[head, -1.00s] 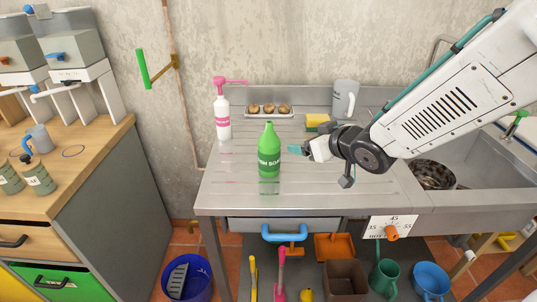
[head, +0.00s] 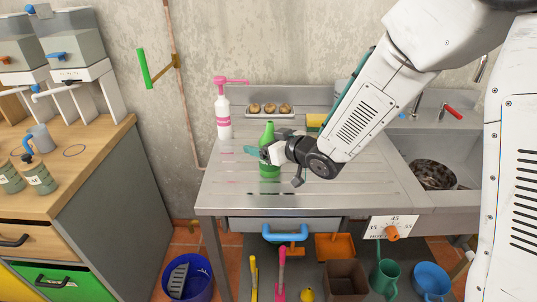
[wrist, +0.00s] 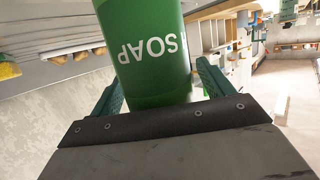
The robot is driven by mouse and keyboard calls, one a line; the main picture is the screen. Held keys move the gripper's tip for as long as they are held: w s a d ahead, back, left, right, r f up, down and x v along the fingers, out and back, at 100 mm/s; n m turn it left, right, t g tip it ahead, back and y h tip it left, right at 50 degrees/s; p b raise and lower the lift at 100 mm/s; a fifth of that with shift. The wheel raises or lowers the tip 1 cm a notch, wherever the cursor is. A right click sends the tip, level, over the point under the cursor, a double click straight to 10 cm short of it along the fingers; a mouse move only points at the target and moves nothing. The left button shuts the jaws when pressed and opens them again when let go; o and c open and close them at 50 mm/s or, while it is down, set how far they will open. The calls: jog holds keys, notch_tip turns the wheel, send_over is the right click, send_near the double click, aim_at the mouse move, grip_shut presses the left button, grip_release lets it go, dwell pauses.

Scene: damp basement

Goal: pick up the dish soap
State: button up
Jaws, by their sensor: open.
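The dish soap is a green bottle (head: 269,131) standing upright on the steel draining board (head: 235,185). In the head view my gripper (head: 260,151) covers its middle, with the cap above and the base below still showing. In the wrist view the green bottle (wrist: 150,50) with white "SOAP" lettering stands between my two teal fingers (wrist: 158,88). The fingers are open, one on each side of it. A gap shows at the left finger; I cannot tell whether the right finger touches.
A white pump bottle with a pink top (head: 222,115) stands left of the soap. A tray of brown round items (head: 269,110) lies behind. A sponge (head: 315,120) is partly hidden by my arm. The sink (head: 455,150) is at right. The board's front left is clear.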

jog(key=c, duration=1.3)
jog(key=shift+o, duration=0.2)
jog(key=shift+r, duration=0.1)
